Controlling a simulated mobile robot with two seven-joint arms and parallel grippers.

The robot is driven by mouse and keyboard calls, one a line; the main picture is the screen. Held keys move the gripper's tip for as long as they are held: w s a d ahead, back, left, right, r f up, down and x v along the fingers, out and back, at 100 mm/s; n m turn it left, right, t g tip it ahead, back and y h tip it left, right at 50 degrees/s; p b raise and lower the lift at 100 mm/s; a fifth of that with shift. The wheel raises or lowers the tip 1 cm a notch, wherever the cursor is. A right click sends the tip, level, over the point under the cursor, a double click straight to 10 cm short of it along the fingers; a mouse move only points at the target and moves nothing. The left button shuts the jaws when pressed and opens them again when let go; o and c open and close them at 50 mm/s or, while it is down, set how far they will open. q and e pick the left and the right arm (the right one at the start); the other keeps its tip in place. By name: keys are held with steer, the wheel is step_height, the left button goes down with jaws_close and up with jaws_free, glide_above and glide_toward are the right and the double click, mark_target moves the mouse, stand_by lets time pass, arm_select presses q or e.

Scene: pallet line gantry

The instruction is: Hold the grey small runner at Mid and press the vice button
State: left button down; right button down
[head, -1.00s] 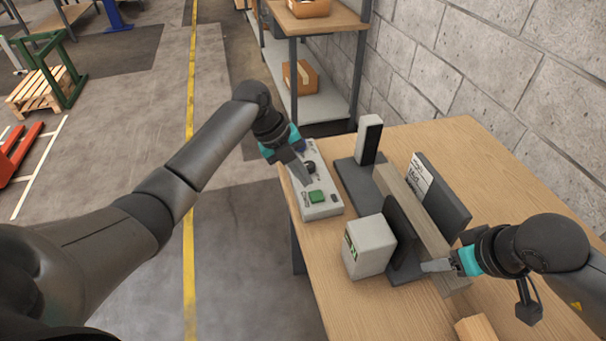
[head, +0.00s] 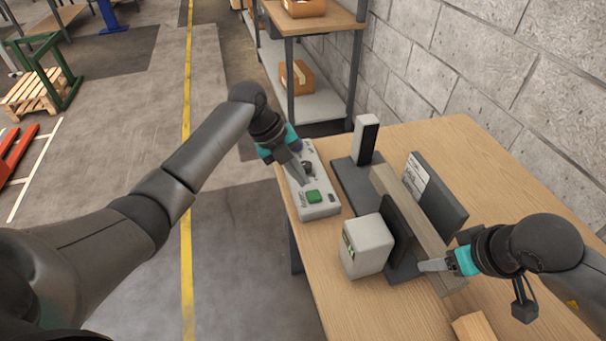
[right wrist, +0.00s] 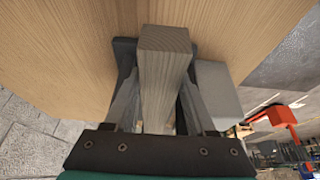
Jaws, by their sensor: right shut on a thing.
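The grey runner (head: 410,213), a long wooden bar, lies in the vice between its dark back plate (head: 437,192) and its dark front jaw (head: 400,232). My right gripper (head: 440,266) is shut on the runner's near end; the right wrist view shows the runner (right wrist: 164,80) between both fingers. The control box (head: 321,207) carries a green button (head: 314,196) and a dark knob. My left gripper (head: 303,180) hangs over the box, with its tips just behind the green button. Whether it touches the box, and whether its fingers are apart, is unclear.
A light grey block (head: 367,247) with a small display adjoins the front jaw. An upright post (head: 365,140) stands at the vice's far end. Another wood piece (head: 474,328) lies at the table's near edge. The right side of the wooden table (head: 480,150) is clear.

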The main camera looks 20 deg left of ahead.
steer(key=shift+w+d+r, duration=0.1)
steer(key=shift+w+d, duration=0.05)
steer(key=shift+w, duration=0.05)
steer(key=shift+w+d, duration=0.4)
steer(key=shift+d, duration=0.1)
arm_select(q)
steer(key=shift+f, duration=0.1)
stand_by(1.4)
